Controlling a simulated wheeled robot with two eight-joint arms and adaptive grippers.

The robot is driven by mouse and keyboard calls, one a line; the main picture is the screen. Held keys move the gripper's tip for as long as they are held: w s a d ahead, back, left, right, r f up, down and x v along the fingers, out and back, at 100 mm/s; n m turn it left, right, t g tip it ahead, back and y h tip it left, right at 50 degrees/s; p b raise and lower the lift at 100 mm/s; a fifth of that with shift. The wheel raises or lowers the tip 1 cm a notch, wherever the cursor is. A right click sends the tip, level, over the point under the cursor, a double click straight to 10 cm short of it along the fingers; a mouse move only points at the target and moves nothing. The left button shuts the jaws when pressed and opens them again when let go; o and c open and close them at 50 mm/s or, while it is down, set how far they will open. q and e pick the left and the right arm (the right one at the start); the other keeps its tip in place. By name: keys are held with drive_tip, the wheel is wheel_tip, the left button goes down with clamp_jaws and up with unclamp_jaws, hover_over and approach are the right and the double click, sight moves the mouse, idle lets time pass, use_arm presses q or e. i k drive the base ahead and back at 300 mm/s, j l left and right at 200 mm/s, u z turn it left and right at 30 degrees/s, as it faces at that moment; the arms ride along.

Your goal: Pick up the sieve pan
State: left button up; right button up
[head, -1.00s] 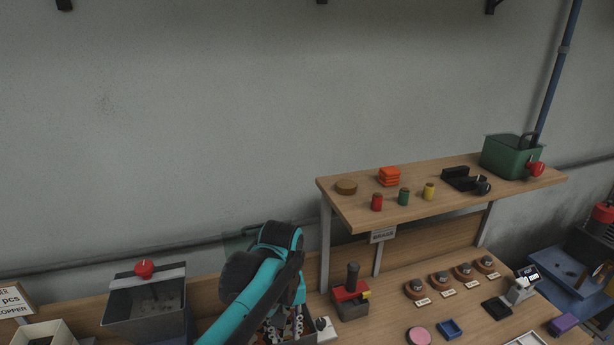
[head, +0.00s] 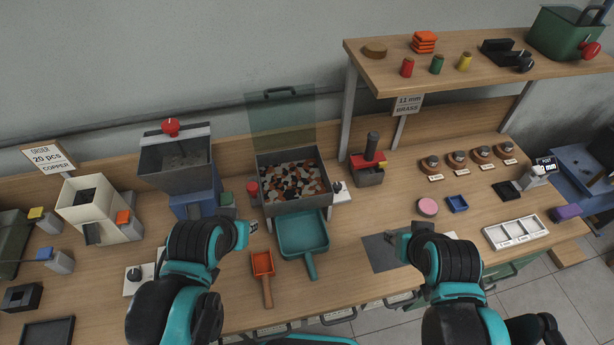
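A teal square pan (head: 302,229) with a handle toward me lies on the bench in front of the box of coloured pieces. It appears to be the sieve pan; its bottom is too small to show any mesh. My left gripper (head: 252,227) is just left of the pan, apart from it. My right gripper (head: 392,242) is to the right of the pan, over a dark grey mat (head: 375,258). The fingers of both are too small to show whether they are open or shut. Neither visibly holds anything.
An open grey box (head: 294,206) of mixed pieces, with a clear raised lid (head: 282,120), stands behind the pan. An orange scoop (head: 263,265) lies left of the pan's handle. A grey hopper (head: 176,160) and a shelf (head: 470,68) stand behind. Bench between pan and mat is clear.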

sight(304, 234)
drive_tip(key=k+l+z, duration=0.15)
drive_tip(key=k+z, duration=0.25)
drive_tip(key=k, duration=0.25)
drive_tip(key=j+z, duration=0.4)
drive_tip(key=k+j+z, duration=0.1)
drive_tip(key=z, duration=0.35)
drive_tip(key=k+j+z, duration=0.2)
drive_tip(key=z, duration=0.2)
